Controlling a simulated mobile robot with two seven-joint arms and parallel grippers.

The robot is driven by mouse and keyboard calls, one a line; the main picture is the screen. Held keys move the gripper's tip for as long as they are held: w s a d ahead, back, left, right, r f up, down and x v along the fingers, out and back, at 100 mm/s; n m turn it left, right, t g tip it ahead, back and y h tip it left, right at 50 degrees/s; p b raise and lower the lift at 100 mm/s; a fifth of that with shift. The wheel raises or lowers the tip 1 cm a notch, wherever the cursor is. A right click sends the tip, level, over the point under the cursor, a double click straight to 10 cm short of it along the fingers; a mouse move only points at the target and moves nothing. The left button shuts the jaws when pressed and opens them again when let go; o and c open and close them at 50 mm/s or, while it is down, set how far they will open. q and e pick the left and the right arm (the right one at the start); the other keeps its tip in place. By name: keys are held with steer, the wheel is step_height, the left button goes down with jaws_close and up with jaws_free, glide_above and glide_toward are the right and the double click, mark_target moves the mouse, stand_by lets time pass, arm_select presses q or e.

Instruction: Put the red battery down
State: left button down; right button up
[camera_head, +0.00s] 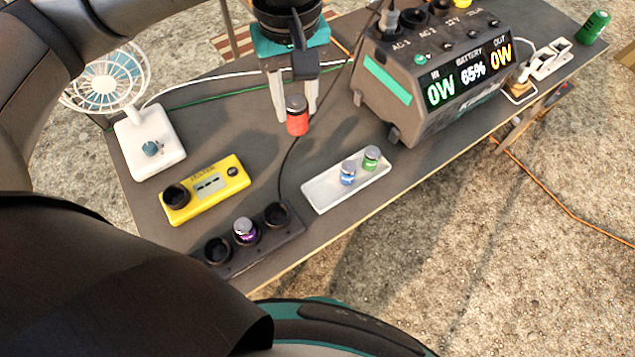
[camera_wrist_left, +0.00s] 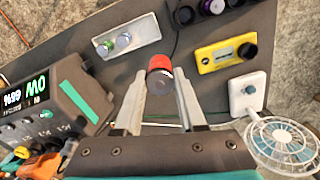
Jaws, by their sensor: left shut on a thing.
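My left gripper (camera_head: 296,106) is shut on the red battery (camera_head: 297,124), which has a grey metal cap and is held roughly upright. In the left wrist view the red battery (camera_wrist_left: 160,82) sits between the two finger tips. It seems to be above the dark table, behind the white tray and the yellow tester; the exact gap is unclear. The white tray (camera_head: 322,195) carries a blue battery (camera_head: 347,174) and a green battery (camera_head: 371,158). The yellow tester (camera_head: 207,188) has an empty-looking black cup. My right gripper is not in view.
A black charger (camera_head: 270,238) at the front edge holds a purple battery (camera_head: 245,231) between two open cups. A power station (camera_head: 430,80) stands to the right, a white fan (camera_head: 150,150) to the left. A thin black cable runs beneath the gripper. Bare table (camera_head: 250,125) lies around.

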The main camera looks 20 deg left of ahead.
arm_select(q)
steer(key=shift+w+d+f+n, duration=0.1)
steer(key=shift+d+n, duration=0.15)
steer(key=shift+n, duration=0.75)
steer(key=n, duration=0.3)
steer(key=shift+w+d+f+n, duration=0.15)
steer(key=shift+w+d+n, duration=0.05)
steer(key=shift+d+n, duration=0.2)
steer(key=shift+d+f+n+b, duration=0.5)
steer(key=shift+f+n, duration=2.4)
steer(key=shift+f, duration=0.65)
steer(key=shift+d+f+n+b, duration=0.5)
steer(key=shift+f+n, duration=2.4)
steer(key=shift+f, duration=0.6)
steer(key=shift+d+f+n+b, duration=0.5)
steer(key=shift+f+n, duration=2.4)
steer(key=shift+f, duration=0.65)
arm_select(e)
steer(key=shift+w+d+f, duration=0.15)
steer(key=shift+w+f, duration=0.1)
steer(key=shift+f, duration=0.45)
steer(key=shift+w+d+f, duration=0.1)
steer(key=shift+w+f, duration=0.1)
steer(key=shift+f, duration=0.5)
